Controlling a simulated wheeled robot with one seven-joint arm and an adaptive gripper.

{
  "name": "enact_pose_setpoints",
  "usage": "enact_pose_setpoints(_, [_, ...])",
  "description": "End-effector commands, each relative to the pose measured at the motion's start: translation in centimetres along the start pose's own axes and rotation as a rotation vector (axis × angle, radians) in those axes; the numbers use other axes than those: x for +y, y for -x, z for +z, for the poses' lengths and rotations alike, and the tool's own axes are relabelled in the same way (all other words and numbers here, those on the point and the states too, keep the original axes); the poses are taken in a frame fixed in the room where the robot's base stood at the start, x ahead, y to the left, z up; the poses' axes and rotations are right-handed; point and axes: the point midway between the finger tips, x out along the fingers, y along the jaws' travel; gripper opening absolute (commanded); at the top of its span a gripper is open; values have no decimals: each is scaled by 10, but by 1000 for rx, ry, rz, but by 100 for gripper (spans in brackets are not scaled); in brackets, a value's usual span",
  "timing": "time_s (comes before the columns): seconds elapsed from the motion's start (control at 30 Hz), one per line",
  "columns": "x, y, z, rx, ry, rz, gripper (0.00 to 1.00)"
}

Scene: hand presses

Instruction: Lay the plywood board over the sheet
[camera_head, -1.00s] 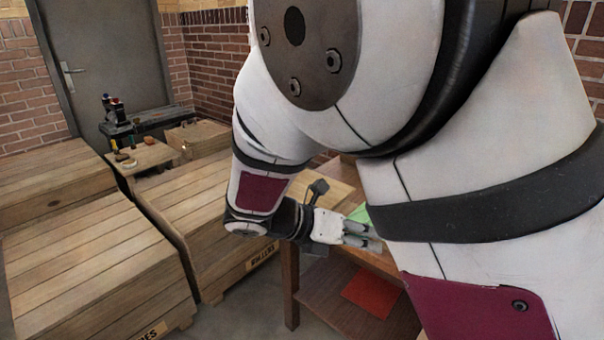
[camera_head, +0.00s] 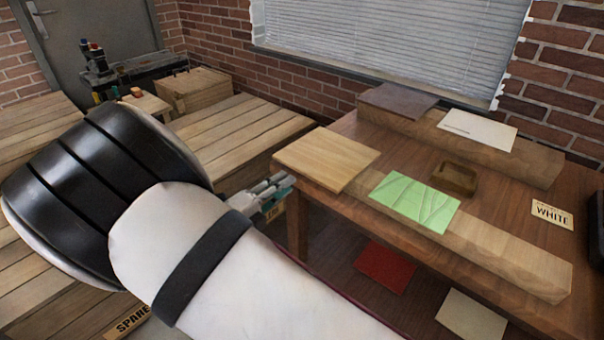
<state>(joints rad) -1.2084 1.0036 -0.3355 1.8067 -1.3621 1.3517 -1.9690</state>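The plywood board (camera_head: 328,158), pale and square, lies flat at the left end of the wooden table. My gripper (camera_head: 284,186) is just left of the board and the table's corner, apart from the sheet. Its grey fingers with teal parts show, but my arm hides its base. I cannot tell how far the fingers are apart, and I see nothing held in them.
A small brown tray (camera_head: 455,179) sits behind the sheet. A rear beam (camera_head: 470,150) carries a dark sheet (camera_head: 397,101) and a white sheet (camera_head: 477,130). A WHITE label (camera_head: 552,213) is at right. Red (camera_head: 385,268) and cream (camera_head: 471,315) sheets lie below. Crates (camera_head: 235,135) stand left.

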Motion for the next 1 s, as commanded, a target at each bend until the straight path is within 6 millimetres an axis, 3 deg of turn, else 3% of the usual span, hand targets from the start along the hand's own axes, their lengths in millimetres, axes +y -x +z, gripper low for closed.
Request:
enact_pose_setpoints(0.2, [3, -32, 0, 3, -2, 1, 22])
enact_pose_setpoints(0.5, [-1, -61, -1, 2, 0, 1, 22])
enact_pose_setpoints(0.93, [0, -68, -1, 1, -1, 1, 22])
enact_pose_setpoints(1.0, [0, -68, 0, 1, -1, 2, 16])
